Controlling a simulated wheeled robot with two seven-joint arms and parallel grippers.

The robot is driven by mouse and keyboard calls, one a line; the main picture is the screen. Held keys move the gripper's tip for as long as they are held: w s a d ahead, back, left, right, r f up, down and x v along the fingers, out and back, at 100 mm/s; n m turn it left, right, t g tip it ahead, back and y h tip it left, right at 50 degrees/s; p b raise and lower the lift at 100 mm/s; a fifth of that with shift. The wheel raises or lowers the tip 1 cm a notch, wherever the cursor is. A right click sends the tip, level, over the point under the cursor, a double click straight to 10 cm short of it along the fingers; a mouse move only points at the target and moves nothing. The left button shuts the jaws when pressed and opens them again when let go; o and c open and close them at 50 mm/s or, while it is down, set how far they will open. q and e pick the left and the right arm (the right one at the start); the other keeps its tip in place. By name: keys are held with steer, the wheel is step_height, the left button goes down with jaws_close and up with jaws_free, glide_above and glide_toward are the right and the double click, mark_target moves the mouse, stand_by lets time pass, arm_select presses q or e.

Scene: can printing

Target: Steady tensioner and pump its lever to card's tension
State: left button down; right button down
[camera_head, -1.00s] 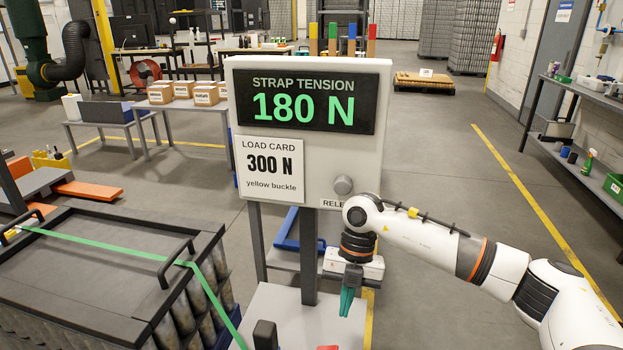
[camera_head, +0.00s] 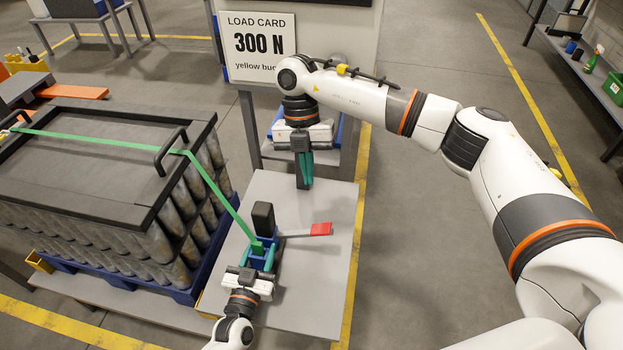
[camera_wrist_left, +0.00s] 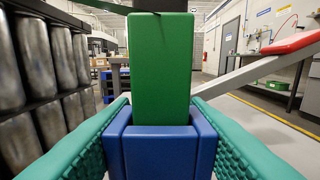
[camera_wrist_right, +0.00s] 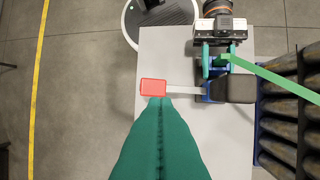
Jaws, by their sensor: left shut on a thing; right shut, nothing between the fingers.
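The strap tensioner, with blue body (camera_head: 257,258) and dark block (camera_head: 263,216), stands on a grey platform. Green strap (camera_head: 222,192) runs from it to the load's top. Its pale lever points right and ends in a red grip (camera_head: 321,229). My left gripper (camera_head: 261,257) is shut around the blue body; the left wrist view shows teal fingers either side of the body (camera_wrist_left: 160,150). My right gripper (camera_head: 304,184) is shut and empty, beyond the lever. In the right wrist view, its fingertips (camera_wrist_right: 160,103) appear beside the red grip (camera_wrist_right: 153,87); contact is unclear. The load card (camera_head: 258,45) reads 300 N, yellow buckle.
The display above the card is cut off, so its reading is hidden. The strapped load of metal cans (camera_head: 150,245) sits on a blue pallet left of the tensioner. The platform (camera_head: 330,290) is bare right of the tensioner. A shelf (camera_head: 590,85) stands far right.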

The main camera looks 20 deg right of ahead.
glide_above(320, 228)
steer(key=w, duration=0.2)
steer(key=f, duration=0.9)
steer(key=shift+s+a+f, duration=0.25)
steer(key=shift+a+f, duration=0.05)
steer(key=shift+s+d+f, duration=0.15)
steer(key=shift+d+f, duration=0.2)
steer(key=shift+f, duration=0.4)
steer(key=d+f+y, duration=0.1)
steer(key=s+f+t, duration=0.1)
steer(key=f, duration=0.1)
steer(key=d+f+y, duration=0.1)
steer(key=shift+s+d+f+y, duration=0.15)
steer(key=shift+s+d+y, duration=0.15)
steer(key=shift+d+f, duration=0.1)
steer(key=shift+f, duration=0.2)
